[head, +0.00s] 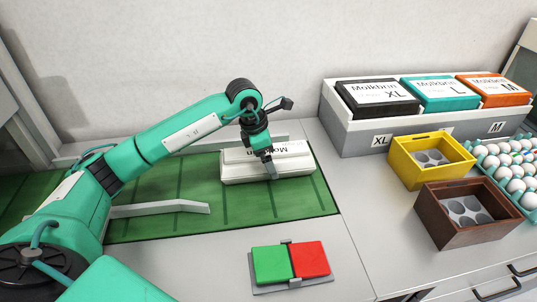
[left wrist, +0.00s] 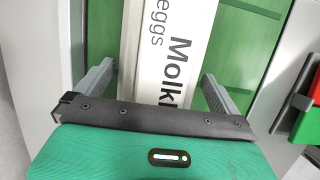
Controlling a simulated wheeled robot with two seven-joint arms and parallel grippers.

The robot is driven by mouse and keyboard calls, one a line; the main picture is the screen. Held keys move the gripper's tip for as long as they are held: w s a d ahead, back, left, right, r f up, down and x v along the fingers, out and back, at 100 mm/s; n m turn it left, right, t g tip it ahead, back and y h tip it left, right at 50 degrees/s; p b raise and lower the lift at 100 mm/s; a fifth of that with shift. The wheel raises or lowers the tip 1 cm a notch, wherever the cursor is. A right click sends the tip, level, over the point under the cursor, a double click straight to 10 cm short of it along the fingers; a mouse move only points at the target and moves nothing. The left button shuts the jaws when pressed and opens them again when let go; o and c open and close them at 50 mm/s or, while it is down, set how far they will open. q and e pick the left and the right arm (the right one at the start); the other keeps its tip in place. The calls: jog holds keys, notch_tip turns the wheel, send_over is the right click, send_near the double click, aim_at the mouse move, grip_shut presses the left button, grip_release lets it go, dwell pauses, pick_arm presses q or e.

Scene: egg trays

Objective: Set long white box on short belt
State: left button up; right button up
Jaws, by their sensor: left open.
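The long white box (head: 288,163), marked "Molkbrin", lies on the right end of the green belt (head: 230,220). It also shows in the left wrist view (left wrist: 160,50), running up between my fingers with its "eggs" lettering visible. My left gripper (head: 271,168) is over the box, pointing down. In the left wrist view my left gripper (left wrist: 158,88) is open, with one finger on each side of the box and a gap beside the right finger. Whether the fingers touch the box cannot be told. My right gripper is not in view.
A green and red button panel (head: 290,286) sits in front of the belt. A pale guide bar (head: 160,209) lies across the belt. At right stand a grey rack (head: 345,135) of coloured boxes, a yellow crate (head: 405,176), a brown crate (head: 440,225) and an egg tray (head: 498,178).

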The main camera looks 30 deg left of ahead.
pick_arm(q)
jog(key=v, duration=1.4)
jog(key=shift+b, duration=0.3)
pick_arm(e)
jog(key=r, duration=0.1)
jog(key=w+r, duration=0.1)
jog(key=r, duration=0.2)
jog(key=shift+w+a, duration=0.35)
